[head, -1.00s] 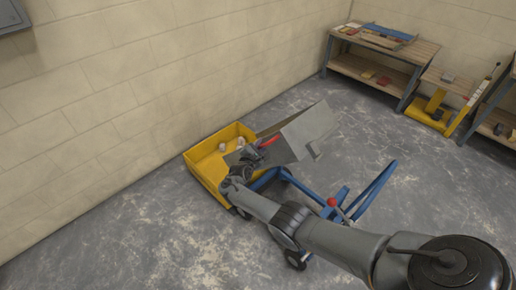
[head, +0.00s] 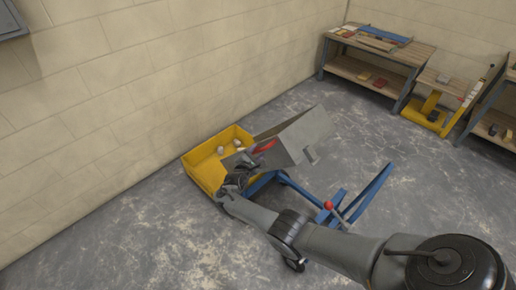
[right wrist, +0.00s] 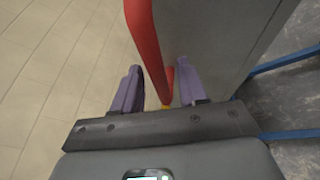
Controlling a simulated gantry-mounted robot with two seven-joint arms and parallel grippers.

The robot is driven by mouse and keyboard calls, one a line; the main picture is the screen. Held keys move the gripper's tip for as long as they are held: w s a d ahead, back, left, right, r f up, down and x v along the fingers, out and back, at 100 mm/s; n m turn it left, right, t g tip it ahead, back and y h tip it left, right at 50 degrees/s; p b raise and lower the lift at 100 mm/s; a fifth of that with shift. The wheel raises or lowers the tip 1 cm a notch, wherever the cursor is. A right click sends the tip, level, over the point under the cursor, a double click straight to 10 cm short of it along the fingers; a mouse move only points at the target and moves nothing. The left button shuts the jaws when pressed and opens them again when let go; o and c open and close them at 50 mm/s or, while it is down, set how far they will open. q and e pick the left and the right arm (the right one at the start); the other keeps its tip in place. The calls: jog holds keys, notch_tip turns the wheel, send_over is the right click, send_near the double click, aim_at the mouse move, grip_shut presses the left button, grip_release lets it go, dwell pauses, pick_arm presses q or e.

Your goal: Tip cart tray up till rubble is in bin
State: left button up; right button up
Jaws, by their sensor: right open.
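The grey cart tray (head: 300,138) is tipped up steeply, its lower end over the yellow bin (head: 203,176) by the wall. Pale rubble lumps (head: 221,150) lie in the bin. The tray's inside is mostly hidden, so I cannot tell whether any rubble is left there. My right gripper (head: 240,164) is open beside the tray, close to its red handle (head: 264,146). In the right wrist view the red handle (right wrist: 146,40) passes between the spread purple fingers of the right gripper (right wrist: 158,92). My left gripper is in neither view.
The blue cart frame (head: 372,190) and a red-knobbed lever (head: 329,205) stand behind the tray. A wooden workbench (head: 375,62) and a yellow platform trolley (head: 428,112) are at the back right. Open concrete floor lies in front.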

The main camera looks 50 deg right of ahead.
jog(key=p+v, duration=0.3)
jog(key=v, duration=0.5)
jog(key=shift+a, duration=0.15)
